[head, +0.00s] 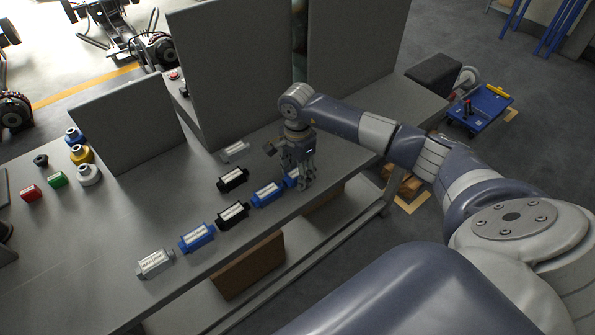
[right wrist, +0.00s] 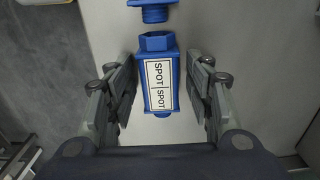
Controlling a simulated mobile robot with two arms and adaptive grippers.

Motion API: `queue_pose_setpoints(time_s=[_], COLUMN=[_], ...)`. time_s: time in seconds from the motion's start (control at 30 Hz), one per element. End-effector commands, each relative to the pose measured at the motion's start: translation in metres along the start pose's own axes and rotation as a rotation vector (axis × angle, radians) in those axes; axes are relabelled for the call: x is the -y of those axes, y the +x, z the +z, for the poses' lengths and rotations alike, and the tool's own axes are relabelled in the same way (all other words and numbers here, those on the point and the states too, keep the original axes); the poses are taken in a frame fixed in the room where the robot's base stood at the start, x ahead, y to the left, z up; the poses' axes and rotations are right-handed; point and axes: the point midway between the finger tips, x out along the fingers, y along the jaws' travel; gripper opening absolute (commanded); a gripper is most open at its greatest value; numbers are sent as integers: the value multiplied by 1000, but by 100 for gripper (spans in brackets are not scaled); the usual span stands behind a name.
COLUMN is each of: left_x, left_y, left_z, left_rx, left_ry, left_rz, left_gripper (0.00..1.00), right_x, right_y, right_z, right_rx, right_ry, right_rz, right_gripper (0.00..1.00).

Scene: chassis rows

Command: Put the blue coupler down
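A blue coupler (right wrist: 160,85) with a white "SPOT" label lies between the fingers of my right gripper (right wrist: 162,90) in the right wrist view. A gap shows on each side, so the gripper is open around it. In the head view the right gripper (head: 299,180) points down at the right end of the front row and partly hides this blue coupler (head: 291,178). A second blue coupler (head: 268,194) lies just left of it, its threaded end apart from the first in the wrist view (right wrist: 153,13). A third blue coupler (head: 197,237) lies farther left. My left gripper is out of view.
The front row on the grey bench (head: 115,295) also has a black coupler (head: 232,215) and a grey coupler (head: 155,263). Behind lie another black coupler (head: 232,179) and a grey one (head: 235,151). Upright grey panels (head: 235,70) stand at the back.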

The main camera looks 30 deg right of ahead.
Motion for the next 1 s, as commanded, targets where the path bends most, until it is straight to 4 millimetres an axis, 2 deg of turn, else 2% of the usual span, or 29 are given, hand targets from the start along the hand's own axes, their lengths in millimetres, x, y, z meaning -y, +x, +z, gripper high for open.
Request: queue_pose_setpoints(time_s=[0.27, 0.4, 0.57, 0.8, 1.0], left_x=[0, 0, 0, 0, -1], left_y=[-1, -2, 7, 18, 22], left_z=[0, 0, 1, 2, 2], left_rx=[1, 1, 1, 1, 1], left_ry=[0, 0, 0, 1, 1], left_rz=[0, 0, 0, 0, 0], left_gripper=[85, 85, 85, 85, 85], right_x=[0, 1, 2, 2, 1], right_y=[-1, -8, -38, -90, -116], right_z=[0, 0, -1, -1, 0], right_rx=[0, -1, -2, -2, 0], right_ry=[0, 0, -1, 0, 0], right_rz=[0, -2, -7, -6, -2], right_gripper=[50, 50, 50, 50, 50])
